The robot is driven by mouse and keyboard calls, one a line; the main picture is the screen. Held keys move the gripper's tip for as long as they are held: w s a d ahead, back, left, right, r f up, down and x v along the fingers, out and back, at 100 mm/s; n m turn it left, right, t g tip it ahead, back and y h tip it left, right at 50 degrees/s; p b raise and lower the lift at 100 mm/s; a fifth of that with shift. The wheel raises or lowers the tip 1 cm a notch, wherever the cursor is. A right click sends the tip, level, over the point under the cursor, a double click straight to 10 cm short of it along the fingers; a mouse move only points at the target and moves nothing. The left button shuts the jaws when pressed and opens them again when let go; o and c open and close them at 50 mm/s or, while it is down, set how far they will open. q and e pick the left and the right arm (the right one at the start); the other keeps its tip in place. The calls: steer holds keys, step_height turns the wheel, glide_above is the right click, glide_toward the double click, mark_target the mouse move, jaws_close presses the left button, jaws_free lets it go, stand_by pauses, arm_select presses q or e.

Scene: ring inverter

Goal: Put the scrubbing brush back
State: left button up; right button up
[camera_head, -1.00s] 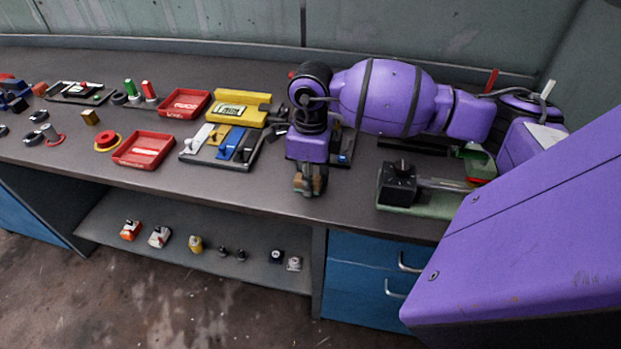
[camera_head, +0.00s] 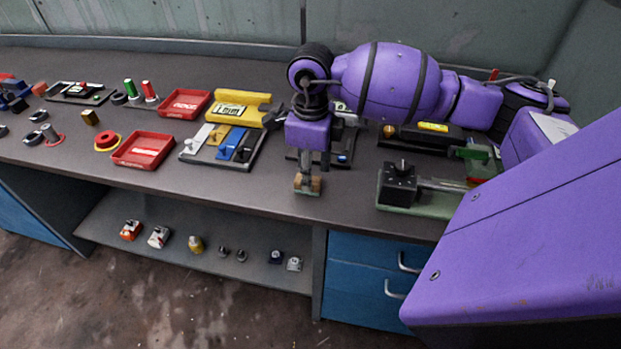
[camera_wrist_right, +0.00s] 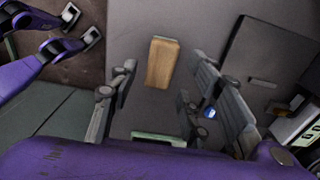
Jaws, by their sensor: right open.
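A small wooden block, which looks like the scrubbing brush (camera_wrist_right: 162,63), lies on the grey bench top in the right wrist view. In the right wrist view the open fingers (camera_wrist_right: 160,95) stand on either side of the line to the block, with clear gaps and no visible contact. My left gripper is not in the head view.
Left of my right gripper are a tray of coloured tools (camera_head: 190,158), a yellow holder (camera_head: 258,99) and red trays (camera_head: 143,149). A green-based vise (camera_head: 400,183) stands to the right. A dark panel (camera_wrist_right: 275,60) lies beside the block. The bench front strip is fairly clear.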

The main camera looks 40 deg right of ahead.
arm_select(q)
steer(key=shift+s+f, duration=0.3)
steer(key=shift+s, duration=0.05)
arm_select(e)
step_height(320, 180, up, 9)
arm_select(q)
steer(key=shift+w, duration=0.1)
arm_select(e)
steer(key=shift+f, duration=0.1)
